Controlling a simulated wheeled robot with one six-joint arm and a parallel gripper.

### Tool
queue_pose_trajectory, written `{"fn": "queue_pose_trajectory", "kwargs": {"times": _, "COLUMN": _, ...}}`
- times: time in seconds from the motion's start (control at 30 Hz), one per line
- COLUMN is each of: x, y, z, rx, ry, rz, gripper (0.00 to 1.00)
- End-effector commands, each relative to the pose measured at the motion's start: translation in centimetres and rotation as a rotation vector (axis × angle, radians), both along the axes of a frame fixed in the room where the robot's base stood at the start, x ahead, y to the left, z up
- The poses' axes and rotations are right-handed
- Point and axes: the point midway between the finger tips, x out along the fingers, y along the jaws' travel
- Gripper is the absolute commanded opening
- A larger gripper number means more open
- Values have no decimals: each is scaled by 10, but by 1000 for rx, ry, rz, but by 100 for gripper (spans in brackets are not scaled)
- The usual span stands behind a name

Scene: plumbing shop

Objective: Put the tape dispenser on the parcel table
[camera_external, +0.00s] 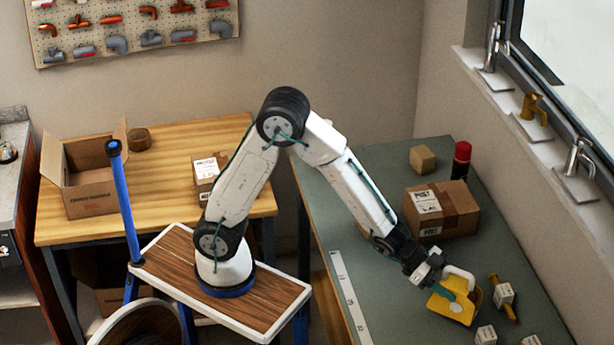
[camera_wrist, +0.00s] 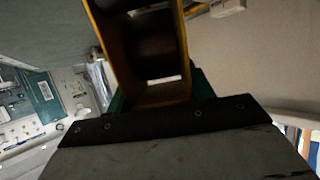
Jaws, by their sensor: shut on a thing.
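The yellow tape dispenser (camera_external: 452,308), with a pale rounded part on top, is at the front right, over the green-topped table (camera_external: 385,262). My gripper (camera_external: 446,284) is shut on it from the upper left. I cannot tell whether the dispenser touches the tabletop or hangs just above it. In the wrist view its yellow-orange frame (camera_wrist: 150,95) stands between the green fingers, whose tips it hides. A wooden table (camera_external: 165,222) stands at the back left. No table bears a readable name, so I cannot tell for certain which is the parcel table.
A taped carton (camera_external: 462,212), a small brown block (camera_external: 423,159) and a red-topped dark cylinder (camera_external: 461,160) stand farther back on the green table. A yellow fitting (camera_external: 503,293) lies right of the dispenser. The wooden table holds an open box (camera_external: 90,190) and a small parcel (camera_external: 207,170).

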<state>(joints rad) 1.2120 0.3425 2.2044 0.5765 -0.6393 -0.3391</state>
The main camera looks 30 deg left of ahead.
Motion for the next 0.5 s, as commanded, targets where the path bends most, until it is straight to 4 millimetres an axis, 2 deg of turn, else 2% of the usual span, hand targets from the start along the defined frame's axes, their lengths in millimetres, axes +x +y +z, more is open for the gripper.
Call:
{"fn": "queue_pose_trajectory", "kwargs": {"times": 0.17, "x": 0, "y": 0, "z": -15, "rx": 0, "ry": 1, "rz": 0, "gripper": 16}}
{"fn": "queue_pose_trajectory", "kwargs": {"times": 0.3, "x": 0, "y": 0, "z": -35, "rx": 1, "ry": 2, "rz": 1, "gripper": 16}}
{"fn": "queue_pose_trajectory", "kwargs": {"times": 0.5, "x": 0, "y": 0, "z": -38, "rx": -2, "ry": 0, "rz": 1, "gripper": 16}}
